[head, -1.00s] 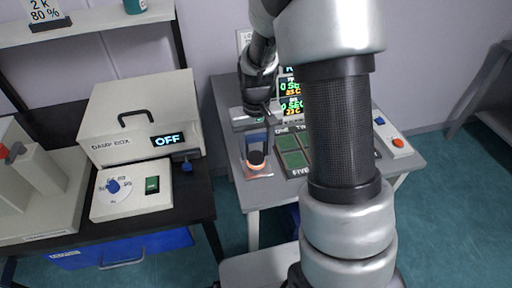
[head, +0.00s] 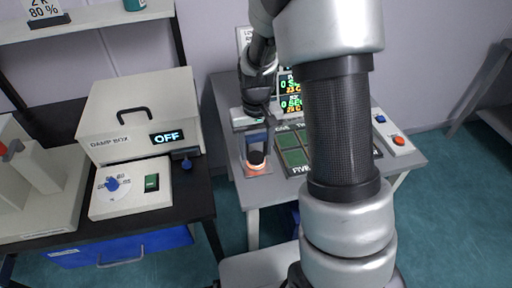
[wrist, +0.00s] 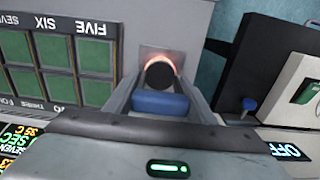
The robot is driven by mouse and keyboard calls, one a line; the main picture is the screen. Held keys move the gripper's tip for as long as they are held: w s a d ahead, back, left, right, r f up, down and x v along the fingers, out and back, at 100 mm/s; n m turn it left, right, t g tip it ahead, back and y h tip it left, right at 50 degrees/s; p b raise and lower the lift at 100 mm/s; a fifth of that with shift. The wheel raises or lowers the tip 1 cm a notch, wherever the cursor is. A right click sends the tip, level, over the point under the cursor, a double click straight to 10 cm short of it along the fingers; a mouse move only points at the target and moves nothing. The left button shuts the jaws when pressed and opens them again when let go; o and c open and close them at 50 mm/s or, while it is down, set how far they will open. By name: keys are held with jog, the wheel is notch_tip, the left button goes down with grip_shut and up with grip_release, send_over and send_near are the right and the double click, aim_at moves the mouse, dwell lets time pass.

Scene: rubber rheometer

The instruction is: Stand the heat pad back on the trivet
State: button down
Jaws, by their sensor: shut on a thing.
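The heat pad has a blue block-shaped part (wrist: 160,103) and a dark round end (wrist: 160,76). In the wrist view the blue part sits between the two fingers of my gripper (wrist: 160,94), which is shut on it. In the head view my gripper (head: 256,136) is over the left side of the grey table, with the pad's dark end (head: 256,158) below it. Under that end lies a small square plate, likely the trivet (head: 258,170), with an orange glow around the dark end. I cannot tell whether the pad touches the plate.
A board with green squares (head: 293,158) lies right of the plate, with lit displays behind it. A box with an orange-red button (head: 398,141) is at the table's right. On the black table to the left stand the damp box (head: 140,115) and a dial unit (head: 130,187).

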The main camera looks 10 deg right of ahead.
jog(key=c, duration=0.8)
grip_release()
jog(key=shift+o, duration=0.4)
jog(key=shift+f, duration=0.1)
notch_tip(320, 180, up, 18)
jog(key=p, duration=0.2)
jog(key=shift+f, duration=0.25)
jog(key=shift+p, duration=0.3)
